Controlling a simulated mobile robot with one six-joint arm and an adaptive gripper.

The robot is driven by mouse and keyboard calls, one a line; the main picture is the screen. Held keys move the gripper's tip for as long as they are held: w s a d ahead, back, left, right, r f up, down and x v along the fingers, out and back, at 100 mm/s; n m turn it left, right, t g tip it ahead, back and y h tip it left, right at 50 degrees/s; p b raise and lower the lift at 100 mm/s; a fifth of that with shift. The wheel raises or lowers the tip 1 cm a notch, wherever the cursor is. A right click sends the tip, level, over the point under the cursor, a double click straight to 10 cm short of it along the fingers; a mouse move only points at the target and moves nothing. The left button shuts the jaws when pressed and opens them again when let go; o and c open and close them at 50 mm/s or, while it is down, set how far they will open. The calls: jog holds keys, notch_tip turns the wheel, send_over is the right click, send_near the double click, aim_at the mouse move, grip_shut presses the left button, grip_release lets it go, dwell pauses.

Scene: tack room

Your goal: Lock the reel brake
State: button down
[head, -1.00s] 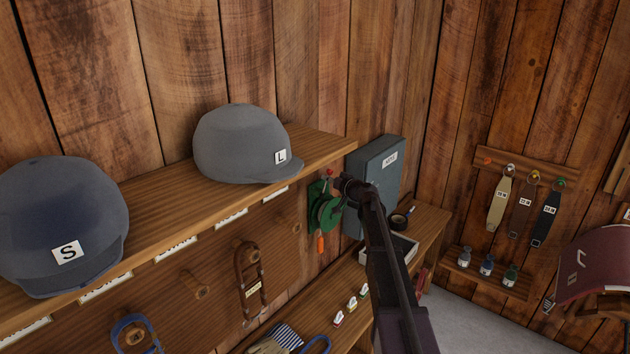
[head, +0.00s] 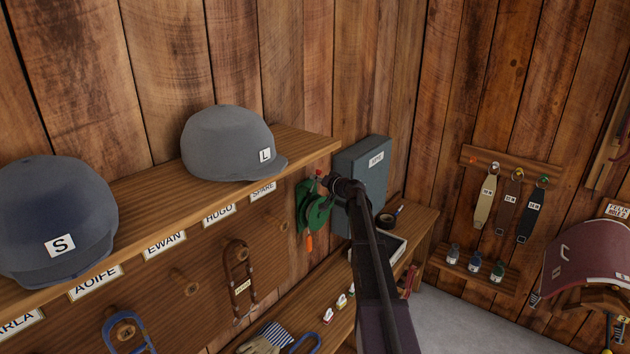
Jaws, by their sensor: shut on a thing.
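The green reel (head: 314,212) hangs on the wall board below the right end of the shelf. An orange piece (head: 309,242) hangs at its lower end. A small red part (head: 319,173), which looks like the brake lever, shows at its top. My gripper (head: 325,182) is at the upper right of the reel, against this red part. Its fingers are small and partly hidden by my arm, and it appears shut on the brake lever. The lever's exact angle is too small to tell.
The shelf (head: 150,215) above holds grey helmets S (head: 55,215) and L (head: 225,140). A grey box (head: 366,170) stands just right of the reel. Below, the bench (head: 305,300) carries gloves and small items. Straps (head: 485,197) hang on the far wall.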

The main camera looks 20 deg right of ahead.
jog(key=shift+a, duration=0.15)
jog(key=c, duration=0.7)
grip_release()
jog(key=shift+s, duration=0.1)
jog(key=shift+f, duration=0.1)
